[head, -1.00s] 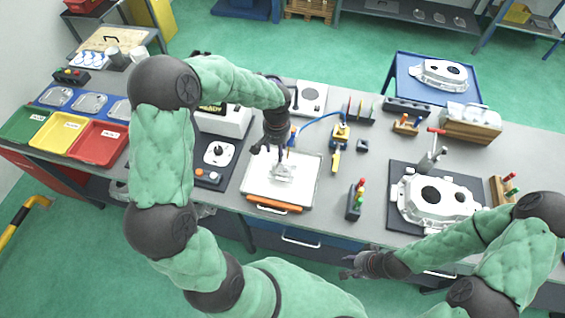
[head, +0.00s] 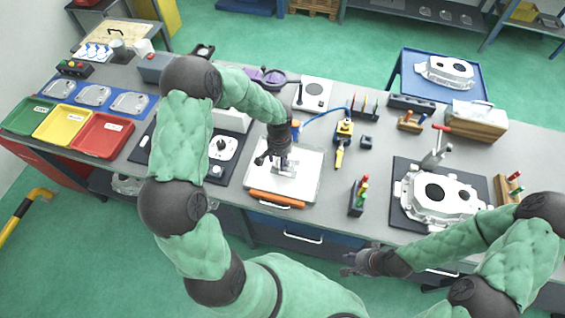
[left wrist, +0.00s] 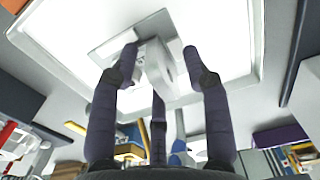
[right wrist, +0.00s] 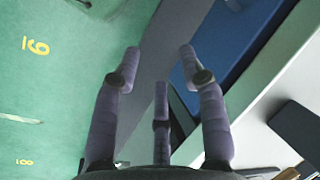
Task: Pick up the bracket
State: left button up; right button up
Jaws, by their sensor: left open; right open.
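The bracket (head: 285,168) is a small silver-grey casting on the white lit panel (head: 255,180) at the middle of the bench. In the left wrist view the bracket (left wrist: 160,68) has an upright part on a flat plate. My left gripper (head: 272,160) points down just over the bracket, partly hiding it in the head view. Its open fingers (left wrist: 158,60) stand on either side of the upright part; I cannot tell whether they touch it. My right gripper (head: 350,262) is open and empty in front of the bench edge, and its fingers show in the right wrist view (right wrist: 160,65).
Red, yellow and green trays (head: 98,138) stand at the left. A large casting (head: 435,197) lies on a dark mat at the right. A small block with coloured pegs (head: 358,197) stands right of the panel. An orange-handled tool (head: 277,199) lies along the panel's front edge.

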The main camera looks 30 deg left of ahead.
pick_arm(q)
grip_shut()
jog(key=shift+r, duration=0.15)
